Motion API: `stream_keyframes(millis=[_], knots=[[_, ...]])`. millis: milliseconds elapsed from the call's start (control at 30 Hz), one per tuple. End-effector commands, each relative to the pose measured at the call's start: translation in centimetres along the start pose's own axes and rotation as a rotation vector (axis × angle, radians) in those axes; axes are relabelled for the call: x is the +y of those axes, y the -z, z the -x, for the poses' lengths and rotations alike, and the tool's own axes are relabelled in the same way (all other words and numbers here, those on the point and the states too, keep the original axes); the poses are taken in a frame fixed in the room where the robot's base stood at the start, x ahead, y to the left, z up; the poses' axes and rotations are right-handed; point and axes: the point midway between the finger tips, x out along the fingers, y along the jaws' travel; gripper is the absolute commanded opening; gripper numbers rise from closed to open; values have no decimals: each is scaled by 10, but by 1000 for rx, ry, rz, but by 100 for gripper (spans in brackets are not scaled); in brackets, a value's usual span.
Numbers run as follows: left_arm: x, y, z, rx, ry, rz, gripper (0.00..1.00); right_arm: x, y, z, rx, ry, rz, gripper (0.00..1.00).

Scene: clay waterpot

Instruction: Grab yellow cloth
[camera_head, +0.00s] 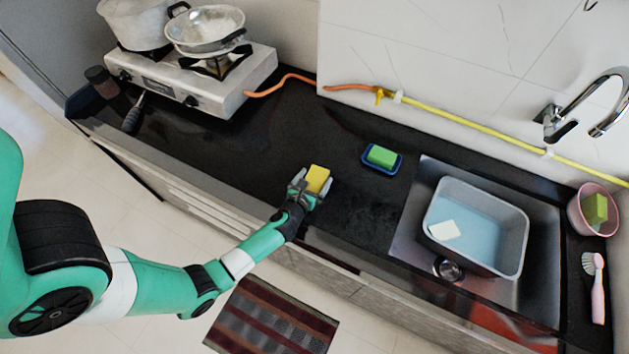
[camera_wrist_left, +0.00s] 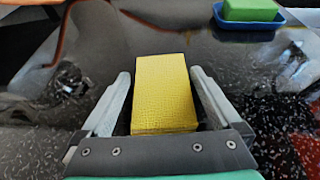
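The yellow cloth (camera_head: 317,178) is a small, thick, block-like piece on the black countertop near its front edge. My left gripper (camera_head: 313,186) reaches it from the front left. In the left wrist view the yellow cloth (camera_wrist_left: 163,90) lies between the two fingers of my left gripper (camera_wrist_left: 160,72). A narrow dark gap shows on each side, so the fingers are around it and do not appear to press on it. The cloth's underside is hidden. My right gripper is not in view.
A green sponge (camera_head: 381,156) sits in a blue dish (camera_head: 366,165) to the right. A sink with a grey basin (camera_head: 510,262) lies farther right. A stove (camera_head: 173,92) with pots stands at the left. The counter around the cloth is clear.

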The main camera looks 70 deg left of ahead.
Motion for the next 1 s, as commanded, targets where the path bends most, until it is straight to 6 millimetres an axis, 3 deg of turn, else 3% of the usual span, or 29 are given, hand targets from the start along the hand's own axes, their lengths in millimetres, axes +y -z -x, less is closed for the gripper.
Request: stream_keyframes(millis=[33, 300, 367, 633, 800, 900, 1000], knots=[[0, 0, 0, 0, 0, 0, 87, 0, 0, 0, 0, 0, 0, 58], [0, 0, 0, 0, 0, 0, 39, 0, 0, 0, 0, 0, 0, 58], [0, 0, 0, 0, 0, 0, 31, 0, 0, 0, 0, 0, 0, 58], [0, -3, 2, 0, 0, 0, 30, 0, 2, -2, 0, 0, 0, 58], [0, -19, 8, 0, 0, 1, 30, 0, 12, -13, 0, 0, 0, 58], [0, -39, 17, 0, 0, 1, 30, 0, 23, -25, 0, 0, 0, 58], [-6, -51, 44, 0, 4, -2, 30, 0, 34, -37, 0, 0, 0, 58]])
